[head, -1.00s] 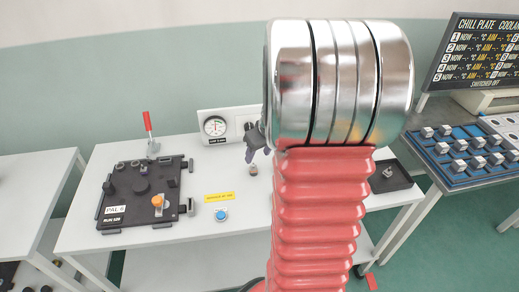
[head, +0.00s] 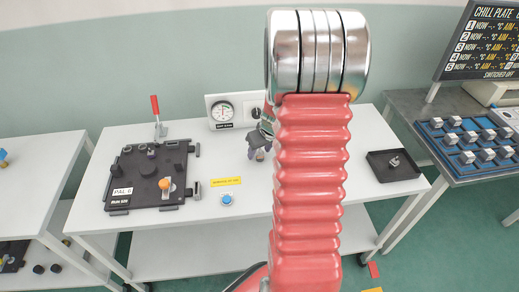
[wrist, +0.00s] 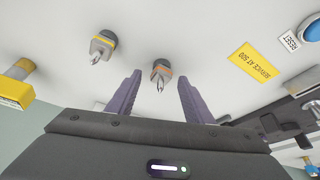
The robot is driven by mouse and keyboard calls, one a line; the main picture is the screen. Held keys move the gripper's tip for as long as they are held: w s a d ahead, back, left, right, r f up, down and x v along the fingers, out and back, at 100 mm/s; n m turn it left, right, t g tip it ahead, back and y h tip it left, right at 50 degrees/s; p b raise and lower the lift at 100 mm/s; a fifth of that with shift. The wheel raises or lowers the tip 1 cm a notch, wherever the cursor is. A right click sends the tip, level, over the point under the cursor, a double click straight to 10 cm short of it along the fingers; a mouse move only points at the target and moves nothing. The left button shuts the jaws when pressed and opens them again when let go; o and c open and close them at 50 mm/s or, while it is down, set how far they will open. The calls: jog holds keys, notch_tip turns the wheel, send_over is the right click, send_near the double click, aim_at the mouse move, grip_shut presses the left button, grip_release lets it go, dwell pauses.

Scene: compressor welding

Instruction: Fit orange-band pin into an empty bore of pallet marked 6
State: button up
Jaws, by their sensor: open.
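The orange-band pin (wrist: 161,72) is grey with a pointed metal tip. In the wrist view it stands on the white table between my gripper's spread fingers (wrist: 160,78), with a gap on each side. A similar pin with a yellowish band (wrist: 103,44) stands to its left, outside the fingers. In the head view my gripper (head: 259,152) is low over the table's middle, partly hidden by my arm, and the pins there are hidden. The dark pallet labelled PAL 6 (head: 128,170) lies at the table's left. It carries dark knobs and an orange-topped piece; its bores are too small to judge.
A red-handled clamp (head: 157,115) and a gauge box (head: 222,111) stand behind. A blue button (head: 227,199) and yellow label (head: 227,181) are at the front. A dark tray (head: 380,176) holds a small part on the right. The table between my arm and tray is clear.

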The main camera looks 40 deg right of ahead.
grip_shut()
grip_release()
dwell(0.5)
jog(key=shift+r, duration=0.1)
jog(key=v, duration=1.3)
jog(key=shift+s+r, duration=0.15)
jog(key=shift+r, duration=0.15)
jog(key=shift+c, duration=0.4)
